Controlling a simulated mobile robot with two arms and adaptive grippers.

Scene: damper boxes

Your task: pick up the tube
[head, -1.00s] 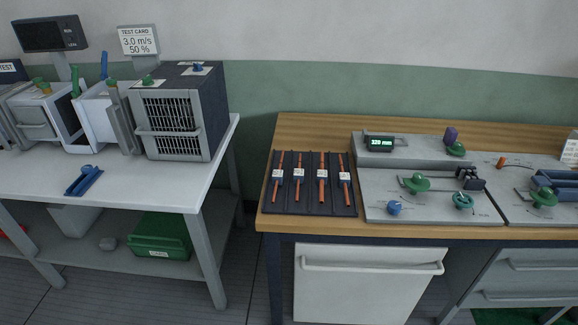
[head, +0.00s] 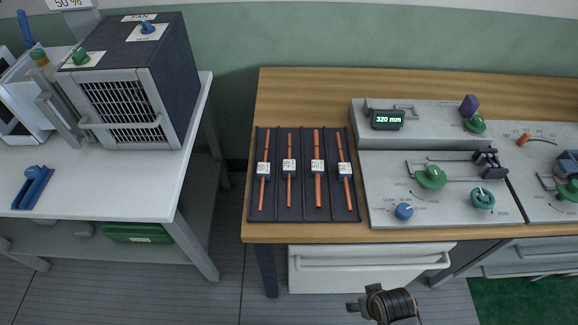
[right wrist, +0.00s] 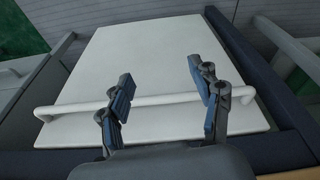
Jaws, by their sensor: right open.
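Several thin orange tubes, such as the one at the right end (head: 342,152), lie side by side in a dark slotted tray (head: 256,205) on the wooden bench. Each tube has a small block with a white label around its middle. In the head view, part of my right arm shows at the bottom edge, below and in front of the bench, apart from the tubes. In the right wrist view my right gripper (right wrist: 160,92) is open and empty, with a white drawer front (right wrist: 165,60) and its bar handle behind the fingers. My left gripper is not in view.
Right of the tray stands a grey panel (head: 390,175) with green and blue knobs and a display reading 320 mm (head: 388,120). A white table (head: 120,185) at the left holds a fan box (head: 125,105) and a blue part (head: 33,188). Bare wood lies behind the tray.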

